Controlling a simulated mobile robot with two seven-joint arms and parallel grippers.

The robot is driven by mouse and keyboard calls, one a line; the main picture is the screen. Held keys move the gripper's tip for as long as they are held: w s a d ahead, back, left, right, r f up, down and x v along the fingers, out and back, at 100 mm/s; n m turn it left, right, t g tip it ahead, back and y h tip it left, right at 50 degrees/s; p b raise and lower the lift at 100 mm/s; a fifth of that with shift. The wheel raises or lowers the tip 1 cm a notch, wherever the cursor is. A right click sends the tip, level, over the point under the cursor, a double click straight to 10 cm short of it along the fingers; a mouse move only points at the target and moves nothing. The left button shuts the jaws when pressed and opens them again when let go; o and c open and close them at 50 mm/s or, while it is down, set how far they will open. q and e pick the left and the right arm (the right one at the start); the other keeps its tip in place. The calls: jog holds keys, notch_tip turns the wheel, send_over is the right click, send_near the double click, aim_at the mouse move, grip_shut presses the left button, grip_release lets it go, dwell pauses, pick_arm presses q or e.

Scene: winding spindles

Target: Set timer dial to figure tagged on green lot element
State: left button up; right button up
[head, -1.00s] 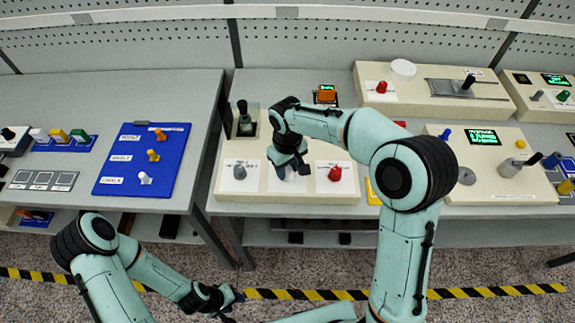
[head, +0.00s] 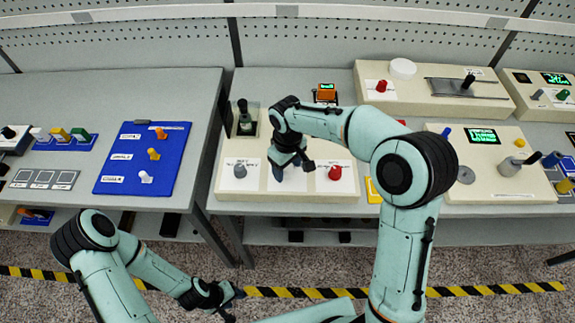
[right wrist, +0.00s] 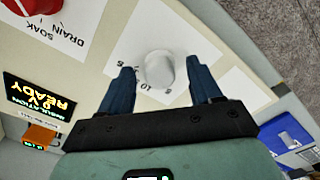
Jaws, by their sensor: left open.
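A pale round dial (right wrist: 158,70) sits on a white card with small figures around it, including a 10, in the right wrist view. My right gripper (right wrist: 161,72) is open, one blue finger on each side of the dial with a small gap showing. In the head view my right gripper (head: 290,170) is over the middle of the cream panel (head: 300,197) and hides the dial. A green block (head: 80,135) stands in a blue holder on the left table; its tag is not readable. My left gripper (head: 232,298) is open, low in front of the tables and empty.
A red knob (head: 335,172) and a grey knob (head: 240,170) flank the dial's place on the cream panel. A lit orange display box (head: 326,93) stands behind the panel.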

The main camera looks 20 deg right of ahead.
aim_at(288, 169)
pick_arm(q)
jog(key=shift+w+r+p, duration=0.6)
jog(key=shift+w+r, duration=0.15)
jog(key=shift+w, duration=0.15)
pick_arm(e)
notch_tip(288, 169, up, 13)
jog(key=shift+r, duration=0.2)
pick_arm(q)
jog(key=shift+s, duration=0.1)
